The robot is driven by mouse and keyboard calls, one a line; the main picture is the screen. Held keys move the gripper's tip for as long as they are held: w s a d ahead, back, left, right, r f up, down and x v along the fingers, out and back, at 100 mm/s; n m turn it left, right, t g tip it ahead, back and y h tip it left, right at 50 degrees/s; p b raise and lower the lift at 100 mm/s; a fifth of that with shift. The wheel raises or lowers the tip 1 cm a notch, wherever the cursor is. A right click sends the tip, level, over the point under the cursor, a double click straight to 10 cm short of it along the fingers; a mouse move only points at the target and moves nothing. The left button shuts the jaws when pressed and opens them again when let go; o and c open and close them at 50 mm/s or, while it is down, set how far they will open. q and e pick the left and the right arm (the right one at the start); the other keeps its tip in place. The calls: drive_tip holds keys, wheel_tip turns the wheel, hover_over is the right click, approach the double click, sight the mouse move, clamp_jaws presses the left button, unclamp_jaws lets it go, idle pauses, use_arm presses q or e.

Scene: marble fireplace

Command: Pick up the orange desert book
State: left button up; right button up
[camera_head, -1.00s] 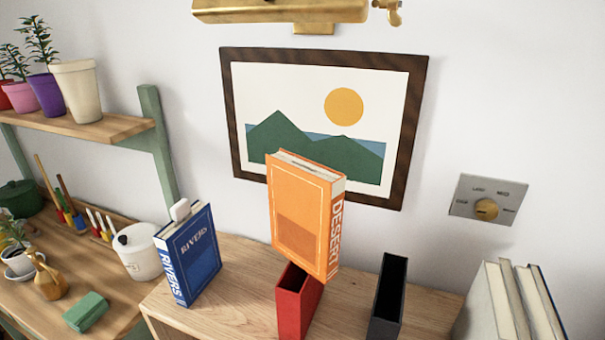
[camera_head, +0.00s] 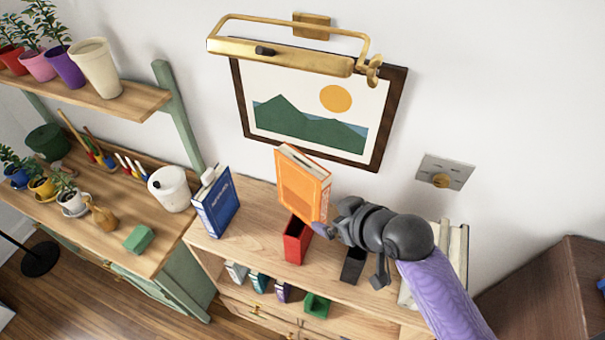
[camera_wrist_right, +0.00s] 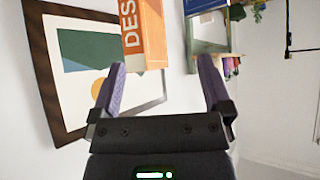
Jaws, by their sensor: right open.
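The orange desert book (camera_head: 302,183) stands upright, raised above the wooden shelf top, with its lower end at the red holder (camera_head: 297,240). My right gripper (camera_head: 340,232) is just to the right of the book's lower part in the head view. In the right wrist view the gripper (camera_wrist_right: 160,80) is open, its two purple fingers apart. The book (camera_wrist_right: 147,38) shows beyond the fingertips, nearer the left finger, with part of its spine lettering visible. I cannot tell whether a finger touches it. My left gripper is not in view.
A blue rivers book (camera_head: 216,203) stands left of the red holder. A black holder (camera_head: 353,266) is partly hidden under my right arm. Pale books (camera_head: 459,245) stand at the right. A framed picture (camera_head: 315,110) and brass lamp (camera_head: 285,57) are on the wall behind.

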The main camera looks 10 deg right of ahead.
sight(306, 164)
drive_tip(key=w+d+r+t+y, duration=0.1)
drive_tip(key=w+r+t, duration=0.1)
drive_tip(key=w+r, duration=0.3)
drive_tip(key=x, duration=1.1)
drive_tip(key=shift+d, duration=0.3)
clamp_jaws()
